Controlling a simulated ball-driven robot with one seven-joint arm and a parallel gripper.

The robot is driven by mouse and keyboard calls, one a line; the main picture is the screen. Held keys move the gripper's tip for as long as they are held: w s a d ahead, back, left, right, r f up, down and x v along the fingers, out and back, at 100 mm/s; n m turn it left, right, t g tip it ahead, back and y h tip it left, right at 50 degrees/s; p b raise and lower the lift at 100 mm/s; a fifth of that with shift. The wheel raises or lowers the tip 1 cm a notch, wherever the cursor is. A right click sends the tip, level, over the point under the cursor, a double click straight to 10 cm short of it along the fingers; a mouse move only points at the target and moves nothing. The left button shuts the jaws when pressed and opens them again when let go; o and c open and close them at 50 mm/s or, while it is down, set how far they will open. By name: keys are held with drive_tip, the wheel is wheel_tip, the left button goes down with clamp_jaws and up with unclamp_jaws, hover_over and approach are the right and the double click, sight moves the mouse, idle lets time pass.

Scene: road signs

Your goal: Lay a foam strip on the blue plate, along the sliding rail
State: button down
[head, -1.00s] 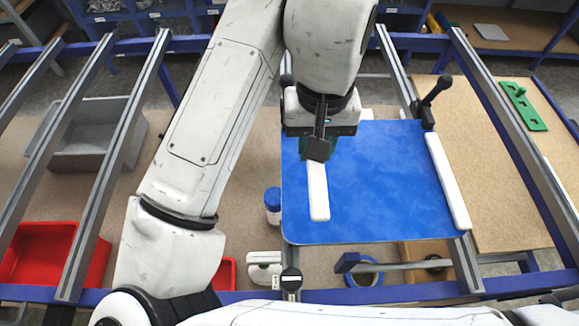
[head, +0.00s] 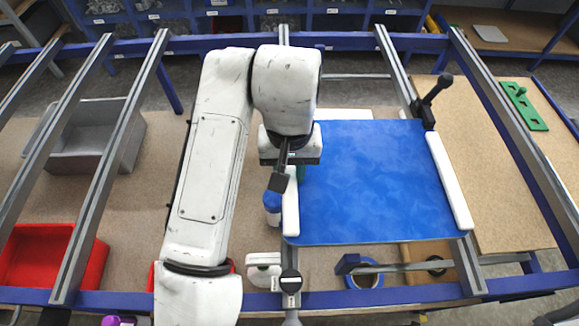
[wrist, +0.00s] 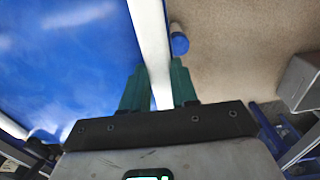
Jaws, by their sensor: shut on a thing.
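The blue plate (head: 375,185) lies flat across the frame rails. My gripper (wrist: 157,68) is shut on a white foam strip (head: 290,208), with one green finger on each side of it in the wrist view. The strip lines up with the plate's left edge, in line with the grey rail (head: 290,300) under that side. I cannot tell whether the strip touches the plate. Another white strip (head: 449,180) lies along the plate's right edge. A third white strip (head: 345,114) shows at the far edge. My wrist hides the held strip's far part.
A blue-capped bottle (head: 272,208) stands close left of the held strip. A black clamp handle (head: 430,100) rises at the plate's far right corner. A grey bin (head: 85,135) and a red bin (head: 40,258) are at left. The plate's middle is clear.

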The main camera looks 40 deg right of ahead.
drive_tip(key=shift+f, duration=0.15)
drive_tip(key=c, duration=0.9)
unclamp_jaws()
drive_tip(key=shift+o, duration=0.2)
wheel_tip(320, 180, up, 12)
drive_tip(key=p, duration=0.1)
drive_tip(key=shift+r, duration=0.2)
